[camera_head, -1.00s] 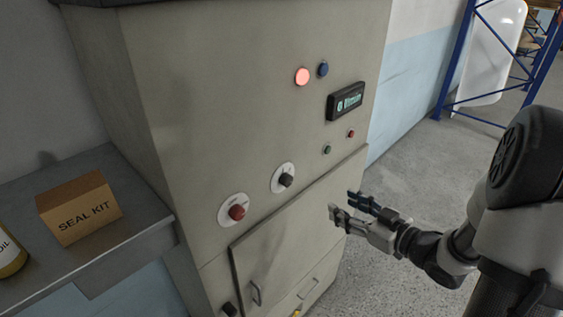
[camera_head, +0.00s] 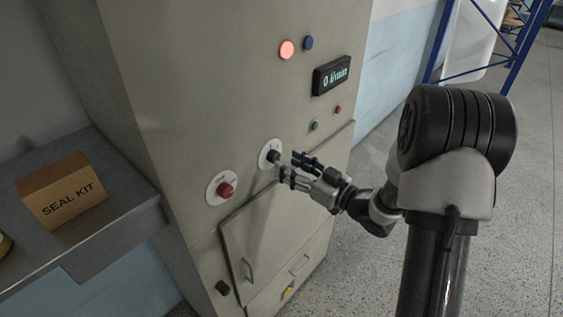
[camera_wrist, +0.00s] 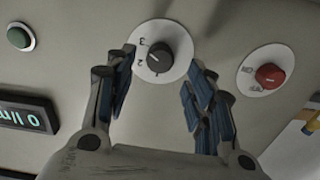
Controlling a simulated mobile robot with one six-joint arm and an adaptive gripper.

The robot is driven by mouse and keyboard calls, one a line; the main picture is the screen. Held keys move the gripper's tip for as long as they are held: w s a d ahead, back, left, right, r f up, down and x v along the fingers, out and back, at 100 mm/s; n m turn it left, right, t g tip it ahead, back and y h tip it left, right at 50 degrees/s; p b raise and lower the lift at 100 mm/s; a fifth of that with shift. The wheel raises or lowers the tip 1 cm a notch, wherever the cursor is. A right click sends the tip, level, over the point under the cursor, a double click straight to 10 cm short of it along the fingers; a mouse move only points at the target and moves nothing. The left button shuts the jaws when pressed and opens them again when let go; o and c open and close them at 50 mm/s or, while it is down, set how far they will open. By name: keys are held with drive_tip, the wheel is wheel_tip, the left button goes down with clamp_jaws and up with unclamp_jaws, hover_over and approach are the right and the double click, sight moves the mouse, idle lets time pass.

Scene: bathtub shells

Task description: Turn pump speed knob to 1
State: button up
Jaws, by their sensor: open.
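The black pump speed knob (camera_head: 273,156) sits on a round white dial on the cabinet front. In the wrist view the knob (camera_wrist: 160,57) shows on its dial with the marks 2 and 3 readable to its left. My gripper (camera_head: 288,170) is open and empty, just in front of and to the right of the knob in the head view. In the wrist view my gripper's fingers (camera_wrist: 158,85) stand apart on either side below the knob. I cannot tell for sure whether they touch the dial. The display (camera_head: 331,75) shows 0 and a unit.
A red knob (camera_head: 225,190) on its own white plate is left of the dial. A lit red lamp (camera_head: 287,50) and a blue button (camera_head: 307,43) are above. A green button (camera_head: 314,126) and a small red one (camera_head: 338,110) are nearby. A seal kit box (camera_head: 62,190) stands on the side shelf.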

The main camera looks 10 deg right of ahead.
sight(277, 158)
drive_tip(key=shift+x, duration=1.9)
drive_tip(key=shift+c, duration=0.4)
drive_tip(key=c, duration=1)
